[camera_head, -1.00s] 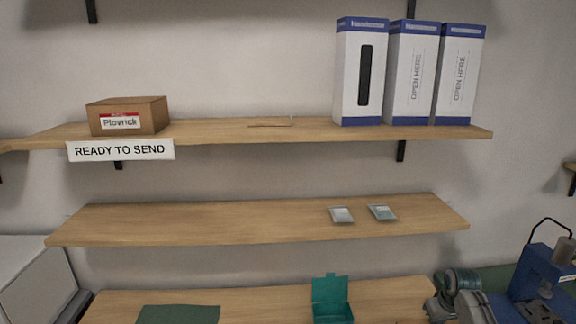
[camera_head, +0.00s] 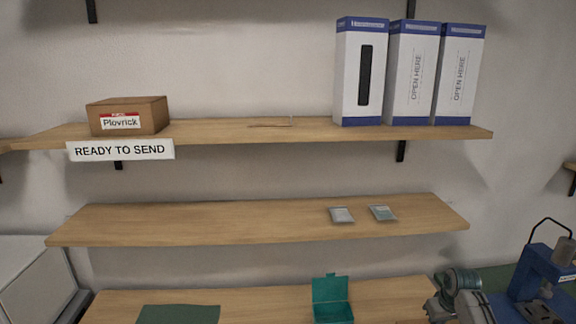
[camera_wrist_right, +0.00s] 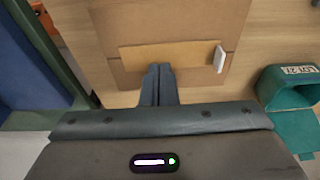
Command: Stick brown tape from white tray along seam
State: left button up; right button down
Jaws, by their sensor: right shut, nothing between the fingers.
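In the right wrist view a flat brown cardboard surface (camera_wrist_right: 195,24) lies on the wooden bench. A lighter brown strip, which looks like the tape (camera_wrist_right: 172,54), lies across it from left to right. A small white piece (camera_wrist_right: 219,59) stands at the strip's right end; I cannot tell if it is part of the white tray. My right gripper (camera_wrist_right: 160,68) is shut and empty, with its fingertips at the near edge of the strip. I cannot tell whether they touch it. The seam is not clearly visible. My left gripper is not in view.
A teal open box (camera_head: 333,312) stands on the bench, right of the gripper in the wrist view (camera_wrist_right: 290,105). A Plovrick carton (camera_head: 128,116) and tall white boxes (camera_head: 361,75) stand on the upper shelf. Two small packets (camera_head: 342,215) lie on the middle shelf (camera_head: 200,222).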

jog(key=shift+f, duration=0.85)
dwell(0.8)
notch_tip(320, 180, up, 7)
jog(key=p, duration=0.7)
jog(key=shift+r+p, duration=0.1)
jog(key=shift+p, duration=0.2)
